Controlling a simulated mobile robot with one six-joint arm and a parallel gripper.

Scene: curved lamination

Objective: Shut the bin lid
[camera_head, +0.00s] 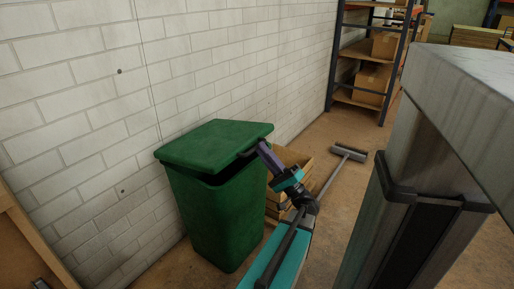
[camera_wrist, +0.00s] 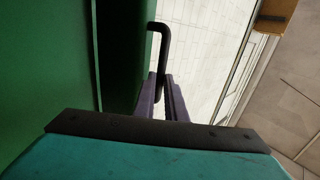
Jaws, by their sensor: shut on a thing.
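The green bin (camera_head: 215,220) stands on the floor against the white brick wall. Its green lid (camera_head: 220,143) is tilted, with a dark gap between the lid and the bin rim at the front. A black handle (camera_wrist: 163,45) sticks out from the lid's edge in the wrist view. My gripper (camera_head: 258,147) is at the lid's front right edge, and its purple fingers are shut on the handle. In the wrist view my gripper (camera_wrist: 163,85) has a finger on each side of the handle's lower end. Green surfaces of the bin and lid fill the left of that view.
Wooden crates (camera_head: 285,165) stand right behind the bin. A broom (camera_head: 348,152) lies on the floor beyond them. A shelf rack with cardboard boxes (camera_head: 372,84) stands at the back. A grey surface (camera_head: 465,75) fills the right side.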

